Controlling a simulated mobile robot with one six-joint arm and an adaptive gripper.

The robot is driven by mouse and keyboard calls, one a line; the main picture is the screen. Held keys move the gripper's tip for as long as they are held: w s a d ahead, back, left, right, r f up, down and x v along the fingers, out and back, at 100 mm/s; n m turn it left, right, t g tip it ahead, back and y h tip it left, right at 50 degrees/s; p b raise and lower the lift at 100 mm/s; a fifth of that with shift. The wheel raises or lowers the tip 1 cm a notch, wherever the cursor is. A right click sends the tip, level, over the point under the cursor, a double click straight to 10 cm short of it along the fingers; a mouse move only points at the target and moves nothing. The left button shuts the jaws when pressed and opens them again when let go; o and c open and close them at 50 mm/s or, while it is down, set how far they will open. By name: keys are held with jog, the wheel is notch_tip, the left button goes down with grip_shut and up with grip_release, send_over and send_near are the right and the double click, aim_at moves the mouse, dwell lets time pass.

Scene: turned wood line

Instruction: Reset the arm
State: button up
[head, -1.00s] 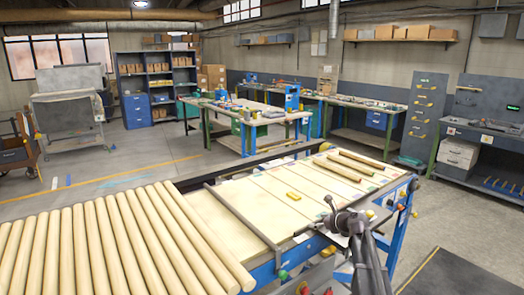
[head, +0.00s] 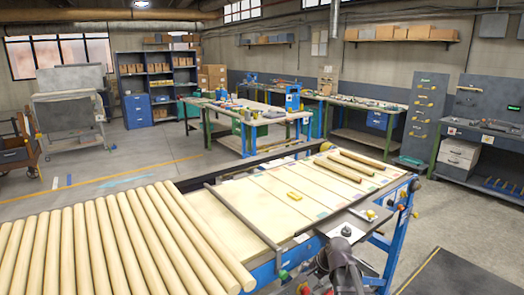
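My arm shows at the bottom right of the centre in the head view, low in front of the line's near edge. The dark end of the arm, with what I take to be my gripper (head: 345,232), overlaps a dark plate (head: 362,217) at the line's near right corner. Its fingers cannot be made out, so I cannot tell whether it is open or shut. No held object shows.
Pale turned rods (head: 120,235) lie in a row on the left. Several darker rods (head: 338,171) lie at the far right of the pale bed (head: 240,205). A grey bar (head: 240,215) crosses the bed. Floor at right is clear.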

jog(key=s+d+f+n+g+h, duration=0.1)
jog(key=s+f+n+g+h, duration=0.1)
jog(key=s+n, duration=0.7)
jog(key=shift+s+d+n+g+h, duration=0.5)
jog(key=shift+s+h, duration=0.6)
jog(key=shift+s, duration=1.25)
jog(key=shift+a, duration=0.2)
